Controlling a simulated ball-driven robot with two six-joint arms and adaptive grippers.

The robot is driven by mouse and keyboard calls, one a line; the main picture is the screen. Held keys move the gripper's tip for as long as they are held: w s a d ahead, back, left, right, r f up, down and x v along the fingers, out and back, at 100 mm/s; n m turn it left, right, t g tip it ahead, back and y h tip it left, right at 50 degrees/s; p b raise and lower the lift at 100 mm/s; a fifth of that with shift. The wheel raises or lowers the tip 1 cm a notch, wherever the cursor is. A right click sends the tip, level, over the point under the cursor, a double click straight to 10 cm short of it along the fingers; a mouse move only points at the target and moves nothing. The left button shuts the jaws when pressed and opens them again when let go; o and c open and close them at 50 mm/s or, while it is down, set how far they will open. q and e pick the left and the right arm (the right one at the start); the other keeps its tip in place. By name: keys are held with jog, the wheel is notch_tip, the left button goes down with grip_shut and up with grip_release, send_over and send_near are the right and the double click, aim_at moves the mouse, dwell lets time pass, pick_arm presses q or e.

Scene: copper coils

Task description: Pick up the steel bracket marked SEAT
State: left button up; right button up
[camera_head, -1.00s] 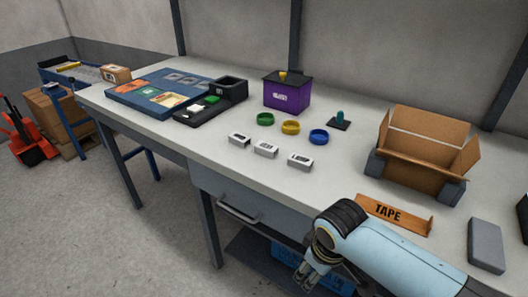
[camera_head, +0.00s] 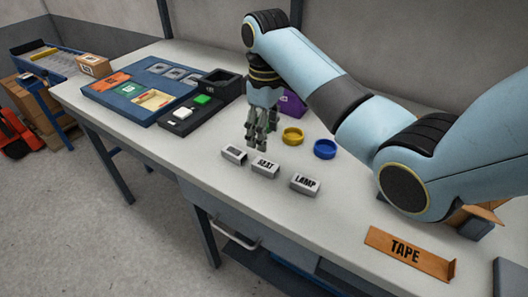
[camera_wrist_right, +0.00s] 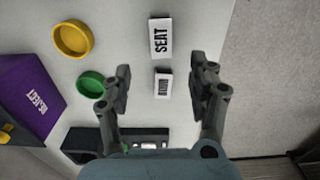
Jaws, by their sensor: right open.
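The steel bracket marked SEAT (camera_head: 265,167) lies on the table as the middle one of a row of three. In the right wrist view the SEAT bracket (camera_wrist_right: 160,38) lies beyond the fingertips, label readable. A smaller-looking bracket (camera_wrist_right: 163,84) sits between the fingers in that view; it is the left one (camera_head: 234,154) in the head view, its label not legible. The LAMP bracket (camera_head: 305,184) is at the right of the row. My right gripper (camera_head: 257,142) is open and empty, above the table just behind the row. My left gripper is not in view.
A yellow ring (camera_head: 293,136) and a blue ring (camera_head: 325,149) lie behind the row; a green ring (camera_wrist_right: 90,84) is near my fingers. A purple REJECT bin (camera_wrist_right: 32,97) stands behind. A blue tray (camera_head: 124,109) is at left. A TAPE sign (camera_head: 405,252) is at front right.

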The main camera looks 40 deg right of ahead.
send_over(269, 166)
jog(key=f, duration=0.4)
jog(key=shift+w+a+f, duration=0.15)
jog(key=shift+w+a, duration=0.1)
jog(key=shift+a, duration=0.05)
jog(key=shift+w+d+f, duration=0.1)
jog(key=shift+f, duration=0.25)
jog(key=f, duration=0.3)
jog(key=s+f, duration=0.1)
jog(key=shift+d+f, duration=0.25)
jog(key=shift+w+f, duration=0.15)
jog(key=shift+f, duration=0.1)
jog(key=c, duration=1.2)
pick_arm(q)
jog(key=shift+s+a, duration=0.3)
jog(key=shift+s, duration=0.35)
pick_arm(e)
jog(key=shift+r, duration=0.1)
